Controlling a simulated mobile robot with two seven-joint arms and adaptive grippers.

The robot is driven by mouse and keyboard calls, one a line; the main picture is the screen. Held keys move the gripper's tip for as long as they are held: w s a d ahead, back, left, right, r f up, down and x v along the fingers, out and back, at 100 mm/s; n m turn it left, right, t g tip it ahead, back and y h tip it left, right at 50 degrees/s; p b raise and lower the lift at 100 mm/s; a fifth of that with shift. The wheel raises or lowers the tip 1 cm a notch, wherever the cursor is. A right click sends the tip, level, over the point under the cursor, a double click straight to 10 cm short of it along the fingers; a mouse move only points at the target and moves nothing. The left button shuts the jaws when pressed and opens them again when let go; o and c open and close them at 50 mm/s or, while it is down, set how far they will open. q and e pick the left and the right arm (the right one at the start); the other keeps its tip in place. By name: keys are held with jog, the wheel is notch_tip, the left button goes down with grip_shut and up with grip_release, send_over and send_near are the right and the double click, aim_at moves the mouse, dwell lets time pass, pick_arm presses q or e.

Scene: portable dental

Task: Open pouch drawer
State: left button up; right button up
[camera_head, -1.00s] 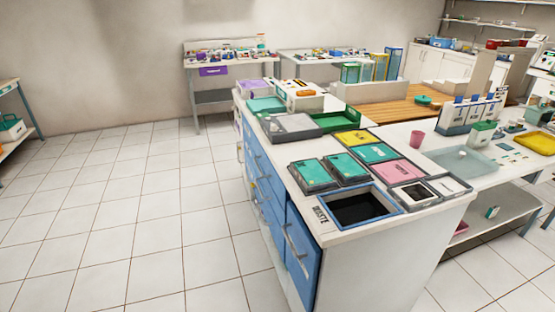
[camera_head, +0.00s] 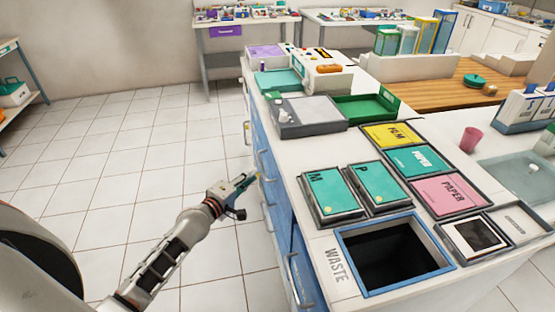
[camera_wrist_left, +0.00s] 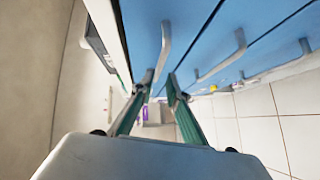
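The blue drawer fronts (camera_head: 281,222) run along the left side of the white-topped cabinet, with grey bar handles (camera_head: 292,280). All the fronts I can see look closed, and no label shows which is the pouch drawer. My left gripper (camera_head: 246,182) is beside the cabinet, close to the drawer fronts. The left wrist view shows its two teal fingers (camera_wrist_left: 160,78) apart with nothing between them. A bar handle (camera_wrist_left: 165,48) on a blue front (camera_wrist_left: 195,30) lies just beyond the fingertips; I cannot tell whether they touch it. My right gripper is not in view.
On the cabinet top are a waste opening (camera_head: 385,256), teal boxes marked M (camera_head: 333,190) and P (camera_head: 377,184), a grey tray (camera_head: 307,112) and a green tray (camera_head: 362,108). The tiled floor (camera_head: 120,170) left of the cabinet is clear.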

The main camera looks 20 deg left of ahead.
aim_at(262, 165)
pick_arm(q)
jog(key=b+x, duration=0.1)
jog(key=x, duration=0.6)
jog(key=shift+w+b, duration=0.25)
jog(key=shift+b, duration=0.15)
grip_shut()
